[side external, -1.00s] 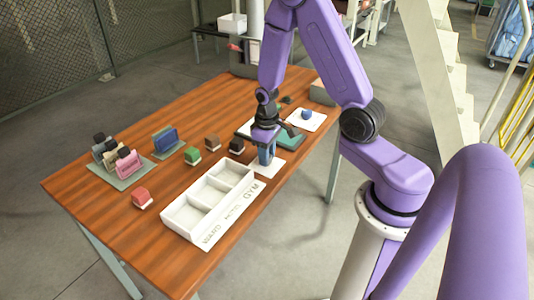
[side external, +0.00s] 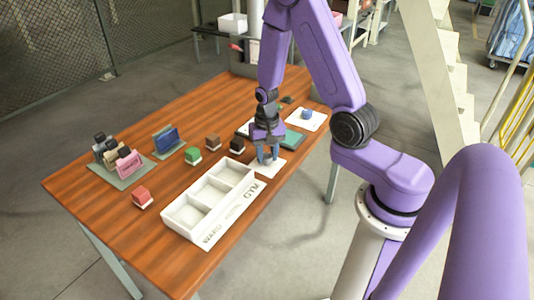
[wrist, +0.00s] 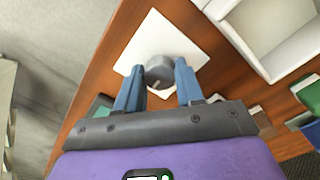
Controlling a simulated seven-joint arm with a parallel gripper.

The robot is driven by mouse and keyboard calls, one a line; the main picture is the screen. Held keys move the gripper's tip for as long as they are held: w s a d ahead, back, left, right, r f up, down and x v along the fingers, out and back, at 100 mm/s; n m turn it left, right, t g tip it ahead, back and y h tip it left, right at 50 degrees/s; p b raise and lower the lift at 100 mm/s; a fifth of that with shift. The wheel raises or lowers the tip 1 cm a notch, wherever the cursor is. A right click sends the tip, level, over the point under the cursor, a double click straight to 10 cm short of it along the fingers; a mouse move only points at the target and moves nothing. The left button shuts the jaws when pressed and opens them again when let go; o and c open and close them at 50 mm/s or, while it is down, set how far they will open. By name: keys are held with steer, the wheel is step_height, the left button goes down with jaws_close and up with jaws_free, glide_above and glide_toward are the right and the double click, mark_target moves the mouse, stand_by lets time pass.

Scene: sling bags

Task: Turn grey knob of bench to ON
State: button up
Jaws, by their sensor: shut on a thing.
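The grey knob (wrist: 159,72) is a round dial with a small pale mark. It stands on a square white plate (wrist: 150,40) on the wooden bench. My gripper (wrist: 159,80) points down at the plate with its blue fingers on either side of the knob, shut on it. In the side view, my gripper (side external: 268,158) is low over the white plate (side external: 272,171) at the bench's near right edge. The knob is largely hidden there by the fingers. I cannot read any ON label.
A white compartment tray (side external: 215,200) lies beside the plate, close to my gripper. Another white plate (side external: 318,123) carries a blue piece (side external: 306,115). Small bags stand on the wooden bench (side external: 90,200), including red (side external: 142,197) and green (side external: 193,155) ones. The bench's left half has free room.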

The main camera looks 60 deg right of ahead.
mark_target(266, 158)
steer(key=shift+m, duration=0.5)
steer(key=o, duration=1)
steer(key=shift+o, duration=0.2)
step_height(266, 158, up, 18)
steer(key=shift+f, duration=0.25)
steer(key=s+a+n, duration=0.6)
steer(key=a+n, duration=0.4)
steer(key=n, duration=0.1)
steer(key=s+a+n, duration=0.3)
steer(key=s+n, duration=0.7)
steer(key=s, duration=0.5)
steer(key=shift+a+n, duration=0.3)
steer(key=shift+n, duration=0.1)
